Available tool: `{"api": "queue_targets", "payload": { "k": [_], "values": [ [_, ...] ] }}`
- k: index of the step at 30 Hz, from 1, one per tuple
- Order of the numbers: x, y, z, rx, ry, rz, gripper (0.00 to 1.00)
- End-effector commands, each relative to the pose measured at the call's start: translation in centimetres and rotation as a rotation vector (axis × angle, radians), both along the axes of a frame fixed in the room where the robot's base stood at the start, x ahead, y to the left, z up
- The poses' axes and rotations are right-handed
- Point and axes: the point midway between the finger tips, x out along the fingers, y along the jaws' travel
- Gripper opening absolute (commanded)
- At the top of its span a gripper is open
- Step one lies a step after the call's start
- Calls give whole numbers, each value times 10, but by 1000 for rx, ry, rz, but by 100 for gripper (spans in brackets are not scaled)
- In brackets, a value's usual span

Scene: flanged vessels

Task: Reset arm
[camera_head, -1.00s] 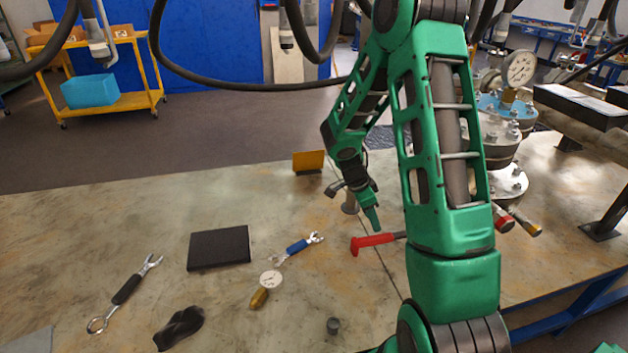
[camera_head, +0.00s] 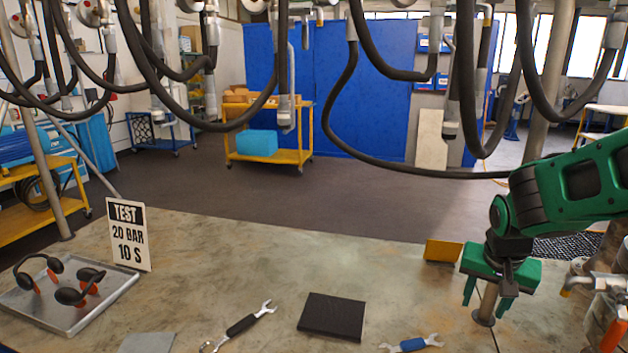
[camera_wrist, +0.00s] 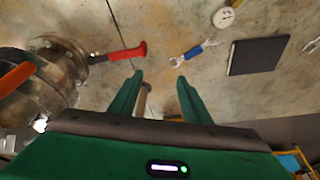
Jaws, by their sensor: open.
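My green gripper (camera_head: 486,290) hangs over the right part of the worktable in the head view, fingers pointing down. My arm reaches in from the right edge. The worktable (camera_head: 250,262) spans the lower part of the head view.
A black pad (camera_head: 332,316), a blue-handled wrench (camera_head: 412,344) and a black-handled wrench (camera_head: 240,325) lie on the table. A test sign (camera_head: 128,236) and a tray (camera_head: 72,318) are at left. A red-handled tool (camera_wrist: 128,52) and a flanged vessel (camera_wrist: 50,85) show in the wrist view.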

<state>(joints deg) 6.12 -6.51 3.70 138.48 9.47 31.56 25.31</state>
Motion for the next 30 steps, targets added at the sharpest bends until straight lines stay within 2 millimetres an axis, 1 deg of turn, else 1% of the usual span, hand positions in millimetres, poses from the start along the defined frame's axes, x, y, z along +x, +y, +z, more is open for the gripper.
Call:
{"api": "queue_targets", "payload": {
  "k": [1, 4, 9, 15, 18, 20, 21, 23, 24, 26, 27, 30],
  "values": [
    [-7, 10, 11, -2, -16, 81, 44],
    [-20, 26, 24, -7, -29, 220, 44],
    [-38, 47, 39, -19, -55, 412, 44],
    [-58, 68, 53, -36, -88, 603, 44],
    [-79, 36, 47, -19, -21, 497, 44],
    [-93, 21, 45, -7, 15, 444, 44],
    [-104, 11, 43, 3, 40, 405, 44],
    [-122, -3, 40, 22, 79, 345, 44],
    [-134, -12, 39, 36, 103, 304, 44],
    [-154, -24, 37, 61, 142, 241, 44],
    [-167, -30, 36, 78, 167, 202, 44],
    [-198, -41, 34, 125, 222, 109, 44]
  ]
}}
